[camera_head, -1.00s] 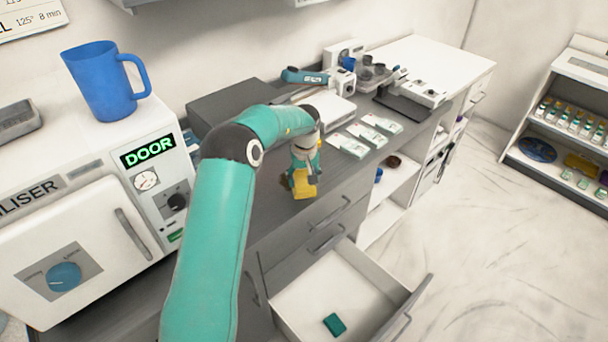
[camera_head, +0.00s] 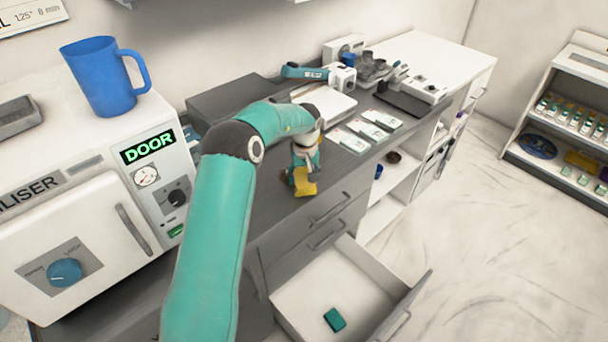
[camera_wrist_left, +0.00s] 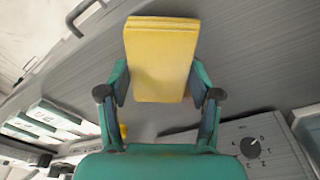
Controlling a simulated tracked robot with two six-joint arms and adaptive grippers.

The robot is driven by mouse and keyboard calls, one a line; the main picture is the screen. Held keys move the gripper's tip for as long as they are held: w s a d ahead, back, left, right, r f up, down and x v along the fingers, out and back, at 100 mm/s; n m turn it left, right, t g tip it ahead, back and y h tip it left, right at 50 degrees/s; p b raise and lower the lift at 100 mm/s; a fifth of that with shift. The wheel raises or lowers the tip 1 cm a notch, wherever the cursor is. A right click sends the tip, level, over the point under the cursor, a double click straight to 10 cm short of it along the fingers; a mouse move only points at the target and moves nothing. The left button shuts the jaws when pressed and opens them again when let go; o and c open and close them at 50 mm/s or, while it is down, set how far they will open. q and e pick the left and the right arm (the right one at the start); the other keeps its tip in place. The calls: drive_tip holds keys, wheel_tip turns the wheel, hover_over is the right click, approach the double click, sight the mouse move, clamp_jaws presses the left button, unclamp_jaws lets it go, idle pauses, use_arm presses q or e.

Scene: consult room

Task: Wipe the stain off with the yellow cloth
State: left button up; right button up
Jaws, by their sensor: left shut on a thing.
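The yellow cloth (camera_head: 306,187) is a folded yellow block at the front edge of the grey counter (camera_head: 270,204). My left gripper (camera_head: 304,172) is shut on it, with the cloth pointing down. In the left wrist view the cloth (camera_wrist_left: 160,62) sits between the two fingers of the left gripper (camera_wrist_left: 160,92), over the grey counter surface. I cannot tell whether the cloth touches the counter. No stain can be made out clearly; my arm and the cloth hide part of the counter. My right gripper is not in view.
A white steriliser (camera_head: 85,240) with a blue jug (camera_head: 102,78) on top stands at the left. White and green packets (camera_head: 365,131) lie on the counter beyond the gripper. An open drawer (camera_head: 300,298) holding a small teal block (camera_head: 334,319) sticks out below.

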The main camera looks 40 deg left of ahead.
use_arm(q)
drive_tip(key=shift+f, duration=0.6)
